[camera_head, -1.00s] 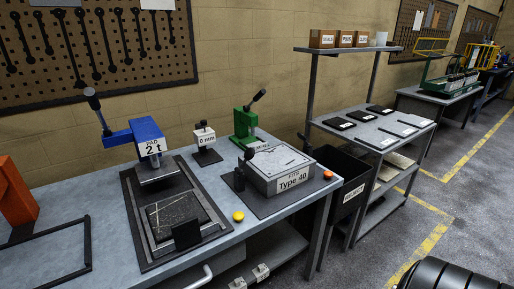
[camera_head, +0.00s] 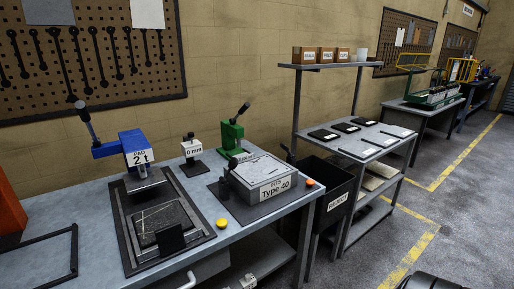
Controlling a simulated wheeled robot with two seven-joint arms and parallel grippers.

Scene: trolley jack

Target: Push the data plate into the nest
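No part is marked as the data plate, and I cannot tell which recess is the nest. Flat black and pale plates (camera_head: 345,127) lie in rows on the shelf trolley. On the bench, a dark tray fixture (camera_head: 207,236) under the blue press marked "PAD 2 t" (camera_head: 135,148) holds a dark square slab (camera_head: 157,218). A small black upright plate (camera_head: 171,239) stands at its front. A grey block labelled "Type 40" (camera_head: 262,172) sits on a dark mat to the right. Neither of my grippers is in view.
A green hand press (camera_head: 231,136) and a "0 mm" gauge stand (camera_head: 191,147) stand at the bench's back. Yellow (camera_head: 221,223) and red (camera_head: 310,182) buttons are near the front. A black reject bin (camera_head: 334,200) stands between bench and trolley.

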